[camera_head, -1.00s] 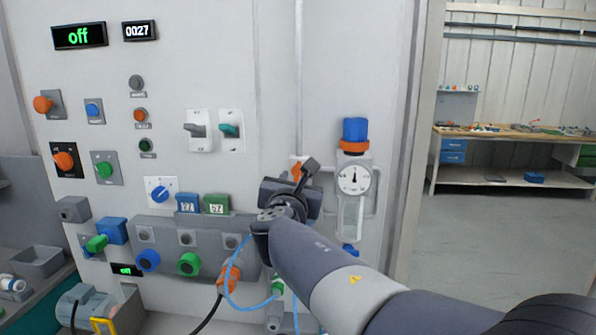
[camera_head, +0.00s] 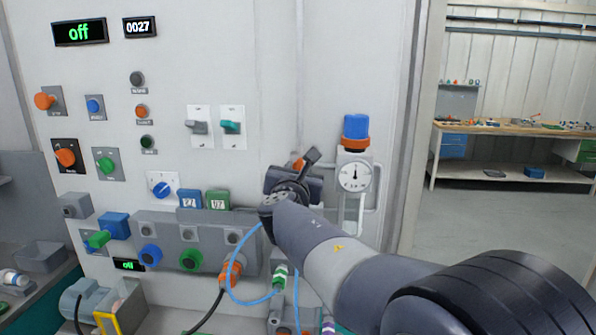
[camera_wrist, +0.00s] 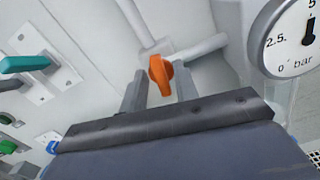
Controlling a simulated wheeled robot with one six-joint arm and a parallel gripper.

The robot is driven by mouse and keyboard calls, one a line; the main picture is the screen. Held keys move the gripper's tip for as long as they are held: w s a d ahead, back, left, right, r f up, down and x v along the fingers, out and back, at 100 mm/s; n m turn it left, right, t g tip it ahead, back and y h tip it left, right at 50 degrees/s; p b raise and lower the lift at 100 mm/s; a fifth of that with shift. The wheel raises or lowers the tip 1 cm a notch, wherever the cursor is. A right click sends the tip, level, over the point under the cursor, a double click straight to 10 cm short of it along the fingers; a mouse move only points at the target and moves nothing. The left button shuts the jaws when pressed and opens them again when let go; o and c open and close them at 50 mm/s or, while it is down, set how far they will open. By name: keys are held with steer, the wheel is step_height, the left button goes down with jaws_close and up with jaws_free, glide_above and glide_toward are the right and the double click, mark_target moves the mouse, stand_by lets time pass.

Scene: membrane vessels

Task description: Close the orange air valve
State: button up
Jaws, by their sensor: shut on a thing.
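The orange air valve (camera_wrist: 160,72) has a small orange handle on a pale pipe fitting, in the upper middle of the wrist view. In the head view only a bit of its orange (camera_head: 298,163) shows above my gripper, which hides the rest. My gripper (camera_wrist: 160,88) has its two grey fingers on either side of the handle and is shut on it. In the head view my gripper (camera_head: 298,174) is up against the panel, left of the gauge. The exact finger contact is hard to see.
A round pressure gauge (camera_head: 354,174) with a blue and orange cap (camera_head: 355,132) stands close to the right of my gripper. Teal (camera_head: 231,127) and grey (camera_head: 197,127) switches are up to the left. A blue hose (camera_head: 234,272) loops below my arm.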

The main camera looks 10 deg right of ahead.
steer(key=shift+f+b, duration=0.1)
steer(key=shift+b, duration=0.3)
steer(key=shift+d+f+m+b, duration=0.1)
steer(key=shift+f+m+b, duration=0.05)
steer(key=shift+m+b, duration=3.7)
steer(key=shift+d+f+m+b, duration=0.1)
steer(key=shift+m+b, duration=3.5)
steer(key=shift+m, duration=0.45)
steer(key=o, duration=0.6)
steer(key=shift+s, duration=0.15)
